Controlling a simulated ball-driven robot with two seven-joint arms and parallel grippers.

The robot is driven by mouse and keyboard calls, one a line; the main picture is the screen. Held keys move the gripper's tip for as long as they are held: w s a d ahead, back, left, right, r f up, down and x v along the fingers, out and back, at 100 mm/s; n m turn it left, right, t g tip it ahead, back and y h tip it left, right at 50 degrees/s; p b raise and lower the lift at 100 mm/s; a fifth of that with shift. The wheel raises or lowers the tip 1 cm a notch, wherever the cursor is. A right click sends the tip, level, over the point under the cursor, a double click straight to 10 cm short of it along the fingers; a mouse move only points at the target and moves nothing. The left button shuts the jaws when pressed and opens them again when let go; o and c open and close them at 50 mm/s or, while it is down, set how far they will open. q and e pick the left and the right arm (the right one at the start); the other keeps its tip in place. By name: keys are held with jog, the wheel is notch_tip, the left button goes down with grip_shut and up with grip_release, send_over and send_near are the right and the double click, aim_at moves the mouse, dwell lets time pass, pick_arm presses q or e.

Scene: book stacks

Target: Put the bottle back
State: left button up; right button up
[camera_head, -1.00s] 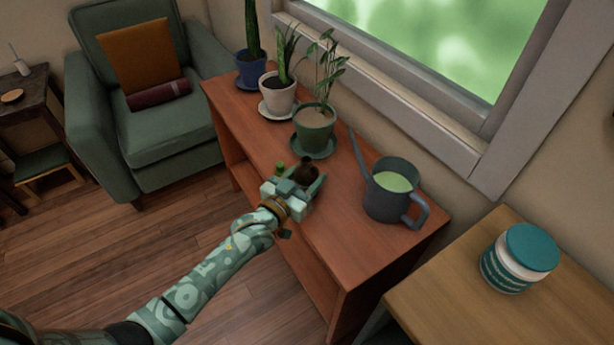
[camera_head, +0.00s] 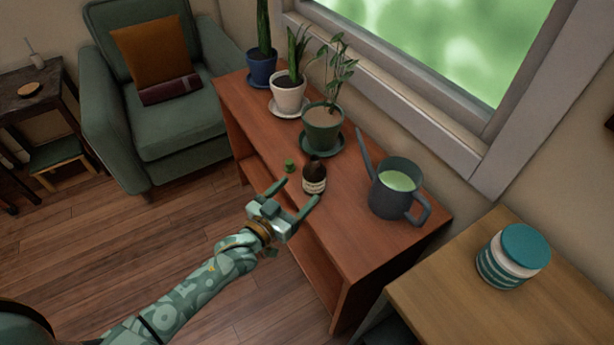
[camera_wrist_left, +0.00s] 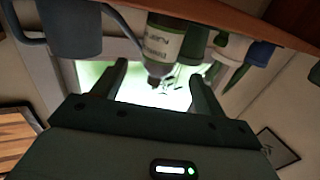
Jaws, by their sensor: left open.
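A small dark brown bottle with a pale label (camera_head: 314,178) stands upright on the reddish wooden shelf (camera_head: 350,236), near its front edge. My left gripper (camera_head: 295,193) is open in front of the bottle, with its fingers pointing toward it and nothing between them. In the left wrist view, which looks upside down, the bottle (camera_wrist_left: 163,45) is beyond the open fingers (camera_wrist_left: 155,85), and its label is partly readable. My right gripper is not seen.
A grey watering can (camera_head: 395,190) stands right of the bottle. A green pot (camera_head: 322,130) on a saucer is behind it, with two more potted plants farther left. A small green object (camera_head: 289,166) lies left of the bottle. A striped jar (camera_head: 512,257) stands on the right table.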

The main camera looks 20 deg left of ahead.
pick_arm(q)
jog(key=s+a+f+g+y, duration=0.15)
jog(key=s+f+g, duration=0.25)
jog(key=s+f, duration=0.8)
jog(key=s+a+f+g+y, duration=0.1)
jog(key=s+a+f+g, duration=0.25)
jog(key=s+f, duration=0.85)
jog(key=s+f+g, duration=0.3)
jog(key=s+f, duration=0.1)
jog(key=s, duration=0.7)
jog(key=s+f+g+y, duration=0.1)
jog(key=s+f+g, duration=0.3)
jog(key=s, duration=0.8)
jog(key=s+f+g+y, duration=0.1)
jog(key=s+f+g, duration=0.3)
jog(key=s, duration=0.7)
jog(key=shift+s+a+m+p, duration=0.15)
jog(key=shift+s+m+p, duration=0.1)
jog(key=shift+m+p, duration=0.15)
jog(key=shift+w, duration=0.1)
